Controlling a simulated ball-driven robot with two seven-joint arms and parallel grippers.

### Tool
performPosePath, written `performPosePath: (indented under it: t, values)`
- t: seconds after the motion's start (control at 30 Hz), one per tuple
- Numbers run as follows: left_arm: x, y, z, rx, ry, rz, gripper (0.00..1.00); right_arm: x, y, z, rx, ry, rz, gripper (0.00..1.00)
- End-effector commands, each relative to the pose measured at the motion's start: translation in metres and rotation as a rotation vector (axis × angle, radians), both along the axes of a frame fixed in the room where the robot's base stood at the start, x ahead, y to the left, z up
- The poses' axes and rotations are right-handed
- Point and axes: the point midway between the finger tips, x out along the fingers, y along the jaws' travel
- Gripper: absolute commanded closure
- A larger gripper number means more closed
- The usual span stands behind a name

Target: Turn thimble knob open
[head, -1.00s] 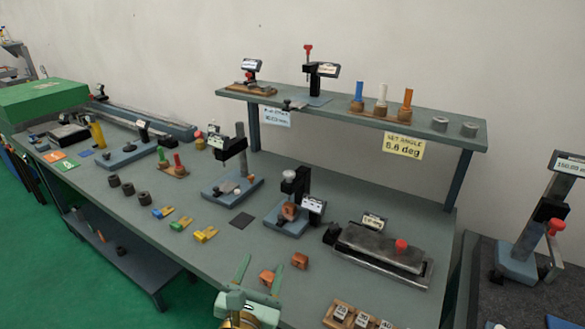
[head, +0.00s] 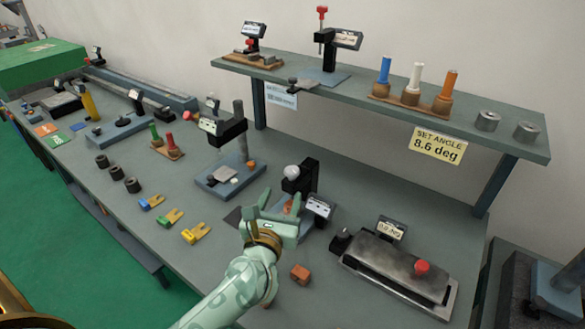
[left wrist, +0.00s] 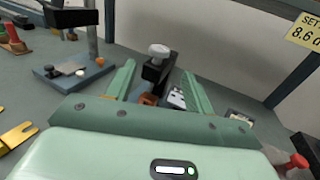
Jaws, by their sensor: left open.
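The thimble knob (head: 292,173) is a pale rounded cap on a small black stand (head: 304,176) with a blue base. It also shows upright in the left wrist view (left wrist: 159,51), ahead of and between the fingers. My left gripper (head: 281,199) is open and empty, its two green fingers pointing toward the stand. In the head view the fingertips appear just in front of and below the knob; I see no contact. An orange-brown block (left wrist: 148,99) at the stand shows between the fingers in the left wrist view. The gripper hides part of the base. My right gripper is not in view.
A second black-armed stand (head: 222,130) is to the left. A grey metal fixture with a red knob (head: 421,267) is to the right. An orange-brown block (head: 300,273) lies by my left arm. A shelf (head: 400,100) with a sign reading 8.6 deg stands behind.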

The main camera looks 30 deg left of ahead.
Motion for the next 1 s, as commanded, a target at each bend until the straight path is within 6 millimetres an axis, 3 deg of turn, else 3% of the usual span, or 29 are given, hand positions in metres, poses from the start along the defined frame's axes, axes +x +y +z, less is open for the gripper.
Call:
performPosePath:
  t: [0.2,0.4,0.6,0.83,0.87,1.0]
  values:
    - [0.055,0.014,0.001,0.001,-0.002,0.002,0.47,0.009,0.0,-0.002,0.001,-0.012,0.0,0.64]
    - [0.089,0.022,0.0,0.002,0.0,0.001,0.47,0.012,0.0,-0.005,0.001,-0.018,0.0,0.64]
    - [0.102,0.026,0.0,0.002,0.0,0.0,0.47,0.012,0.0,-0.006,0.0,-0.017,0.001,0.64]
    - [0.103,0.026,0.0,0.001,-0.001,0.0,0.47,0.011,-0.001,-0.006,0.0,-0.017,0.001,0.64]
    - [0.102,0.026,0.0,0.001,-0.001,0.0,0.5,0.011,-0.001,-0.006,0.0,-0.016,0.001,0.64]
    - [0.102,0.026,0.0,0.001,0.0,0.0,0.89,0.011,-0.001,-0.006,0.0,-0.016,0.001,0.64]
